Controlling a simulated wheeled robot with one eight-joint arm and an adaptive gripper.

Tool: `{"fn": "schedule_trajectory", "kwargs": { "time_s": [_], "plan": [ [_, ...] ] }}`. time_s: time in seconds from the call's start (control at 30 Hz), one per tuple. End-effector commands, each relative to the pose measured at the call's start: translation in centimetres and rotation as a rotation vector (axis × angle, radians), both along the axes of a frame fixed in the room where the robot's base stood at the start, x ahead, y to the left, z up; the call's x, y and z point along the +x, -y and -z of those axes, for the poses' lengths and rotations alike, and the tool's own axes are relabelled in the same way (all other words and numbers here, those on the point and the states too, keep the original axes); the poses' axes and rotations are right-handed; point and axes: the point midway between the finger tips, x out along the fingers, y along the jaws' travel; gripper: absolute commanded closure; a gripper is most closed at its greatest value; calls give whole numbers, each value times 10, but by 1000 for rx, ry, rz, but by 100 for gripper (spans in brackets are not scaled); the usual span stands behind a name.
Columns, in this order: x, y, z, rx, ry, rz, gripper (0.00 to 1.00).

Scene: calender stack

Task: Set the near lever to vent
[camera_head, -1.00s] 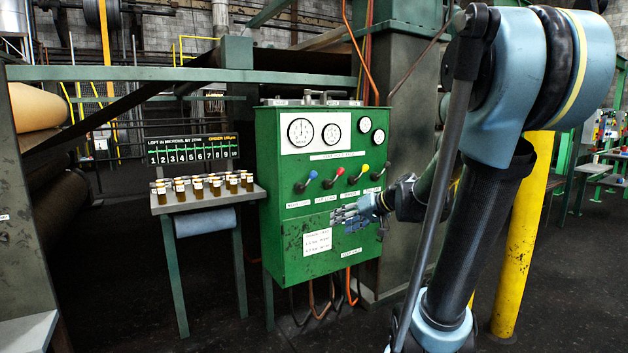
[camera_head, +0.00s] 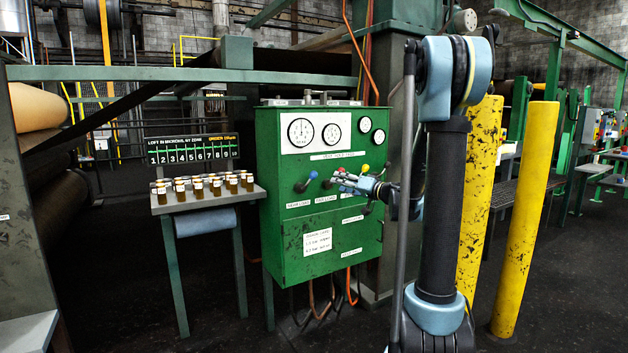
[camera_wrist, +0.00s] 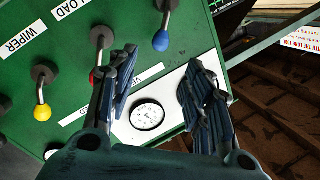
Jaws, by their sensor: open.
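The green control panel (camera_head: 285,240) carries a row of levers with coloured knobs. The blue-knobbed lever (camera_head: 313,174) is leftmost, above a small label that seems to start with "NEAR"; its knob points up and right. In the wrist view, the blue knob (camera_wrist: 161,41) lies ahead of the gap between my fingers, apart from them. My gripper (camera_head: 337,174) is open and empty, just right of the blue knob, covering the red-knobbed lever in the head view. In the wrist view, the red knob (camera_wrist: 93,77) is partly behind the left finger of my gripper (camera_wrist: 165,60).
The yellow-knobbed lever (camera_head: 366,168) stands right of my gripper and shows in the wrist view (camera_wrist: 42,110). Gauges (camera_head: 301,132) sit above the levers. A small table (camera_head: 170,207) with several jars stands left of the panel. Yellow posts (camera_head: 525,220) stand at right.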

Motion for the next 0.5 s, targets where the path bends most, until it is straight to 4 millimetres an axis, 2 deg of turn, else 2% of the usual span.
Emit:
{"fn": "schedule_trajectory", "kwargs": {
  "time_s": [0.5],
  "plan": [
    [60,-69,0,-1,-1,-3,54]
  ]
}}
